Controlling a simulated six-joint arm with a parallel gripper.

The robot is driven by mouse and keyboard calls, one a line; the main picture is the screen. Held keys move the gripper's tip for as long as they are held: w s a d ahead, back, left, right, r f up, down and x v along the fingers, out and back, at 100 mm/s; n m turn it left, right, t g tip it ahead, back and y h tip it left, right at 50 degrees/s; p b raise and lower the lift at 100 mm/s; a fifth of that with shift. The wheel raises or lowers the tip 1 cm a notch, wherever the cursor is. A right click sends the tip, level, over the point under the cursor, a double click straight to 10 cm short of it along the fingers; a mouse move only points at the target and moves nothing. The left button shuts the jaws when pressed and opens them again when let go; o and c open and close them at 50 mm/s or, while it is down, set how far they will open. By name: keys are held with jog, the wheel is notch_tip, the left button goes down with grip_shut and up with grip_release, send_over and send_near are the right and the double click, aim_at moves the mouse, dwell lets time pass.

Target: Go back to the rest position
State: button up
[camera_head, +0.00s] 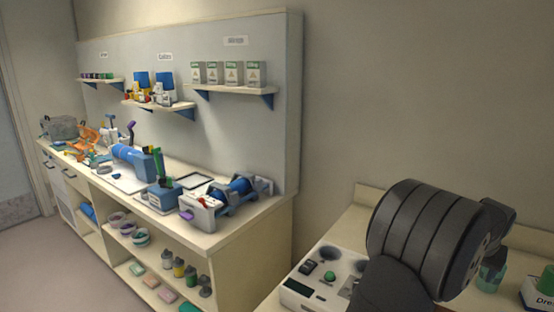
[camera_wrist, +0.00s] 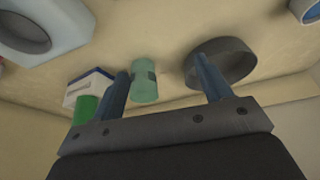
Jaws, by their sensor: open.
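My gripper (camera_wrist: 163,86) shows in the wrist view with its two blue-grey fingers spread wide apart. It is open, and nothing touches both fingers. A translucent green cup (camera_wrist: 144,80) shows beyond the gap, nearer the left finger; its distance from the fingers is hard to tell. A round grey dish or ring (camera_wrist: 232,62) is partly covered by the right finger. In the head view my dark arm fills the lower right, and its fingers cannot be made out there.
In the head view the green cup (camera_head: 490,278) and a labelled box (camera_head: 540,291) stand on the right-hand counter beside my arm. A white device (camera_head: 300,290) with a green button lies left of it. A crowded workbench (camera_head: 245,225) with shelves stands at the left.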

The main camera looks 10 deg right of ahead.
jog(key=s+d, duration=0.4)
jog(key=s, duration=0.4)
jog(key=w+f, duration=0.2)
jog(key=w, duration=0.1)
jog(key=w+f, duration=0.2)
jog(key=w, duration=0.1)
jog(key=w+f, duration=0.1)
jog(key=w, duration=0.3)
jog(key=shift+a+f, duration=0.2)
jog(key=shift+f, duration=0.2)
jog(key=shift+s+m, duration=0.15)
jog(key=shift+m, duration=0.15)
jog(key=s+r, duration=0.5)
jog(key=s, duration=0.4)
jog(key=w+a, duration=0.4)
jog(key=w, duration=0.5)
jog(key=shift+w+a+r, duration=0.15)
jog(key=shift+a+r, duration=0.2)
jog(key=shift+r, duration=0.05)
